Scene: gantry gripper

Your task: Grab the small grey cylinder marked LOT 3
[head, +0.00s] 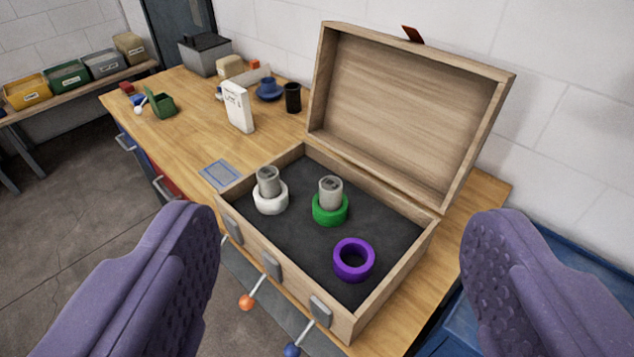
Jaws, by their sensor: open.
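Two small grey cylinders stand upright in an open wooden box (395,290). One grey cylinder (268,180) stands in a white ring (270,201) at the left. The other grey cylinder (330,190) stands in a green ring (330,213) near the middle. Each has a dark mark on top, too small to read, so I cannot tell which is LOT 3. A purple ring (354,260) at the front right of the box is empty. My gripper (345,235) is open, its two purple padded fingers wide apart at the left and right, nearer the camera than the box, with nothing between them.
The box's raised lid (400,110) stands up behind it. A white carton (238,107), a black cup (292,97) and a green holder (162,103) stand on the wooden bench (190,125). Levers with orange (246,302) and blue (291,349) knobs stick out below the box's front.

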